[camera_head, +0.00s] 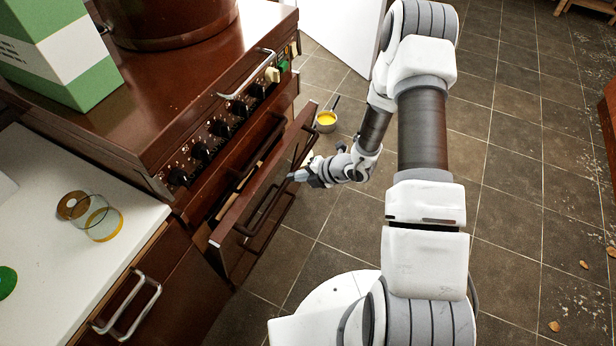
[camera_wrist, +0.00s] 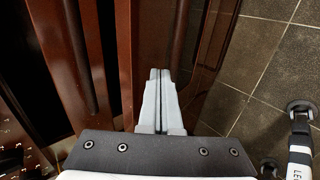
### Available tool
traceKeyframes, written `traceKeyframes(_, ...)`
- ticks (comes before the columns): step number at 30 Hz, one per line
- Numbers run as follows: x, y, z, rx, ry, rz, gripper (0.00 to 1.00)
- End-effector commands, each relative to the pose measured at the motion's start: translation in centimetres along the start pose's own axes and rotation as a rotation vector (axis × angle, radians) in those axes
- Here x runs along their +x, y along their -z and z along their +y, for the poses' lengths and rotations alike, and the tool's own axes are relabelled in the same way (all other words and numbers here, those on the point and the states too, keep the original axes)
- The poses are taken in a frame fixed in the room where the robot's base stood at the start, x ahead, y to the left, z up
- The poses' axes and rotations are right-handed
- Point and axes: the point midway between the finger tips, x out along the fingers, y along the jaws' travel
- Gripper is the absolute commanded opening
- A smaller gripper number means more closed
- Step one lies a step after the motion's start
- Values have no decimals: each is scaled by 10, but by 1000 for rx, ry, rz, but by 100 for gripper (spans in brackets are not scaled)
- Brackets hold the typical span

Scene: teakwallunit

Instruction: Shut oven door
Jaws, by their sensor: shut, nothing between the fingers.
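The brown oven door (camera_head: 267,203) stands partly open in the head view, tilted out from the oven front, with a gap behind its top edge. Its bar handle (camera_head: 262,212) runs along its outer face. My gripper (camera_head: 292,177) is at the outer side of the door, near its far end. It touches the door or is very close to it; I cannot tell which. In the wrist view my gripper (camera_wrist: 161,80) has its fingers together and empty, pointing at the brown door surface (camera_wrist: 153,30).
The stove's control panel (camera_head: 215,128) with several black knobs is above the door. A pan with yellow contents (camera_head: 327,120) is on the tiled floor beyond my gripper. A drawer handle (camera_head: 127,303) sticks out at the lower left. The floor to the right is mostly clear.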

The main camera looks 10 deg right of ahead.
Motion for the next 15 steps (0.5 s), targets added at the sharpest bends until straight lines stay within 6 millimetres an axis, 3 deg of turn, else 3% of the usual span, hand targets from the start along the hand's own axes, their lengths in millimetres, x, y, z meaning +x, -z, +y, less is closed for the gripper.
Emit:
traceKeyframes(1,13,2,-2,-1,0,4,0)
traceKeyframes(6,27,0,20,-3,-1,1,0)
traceKeyframes(15,35,0,32,-1,1,0,0)
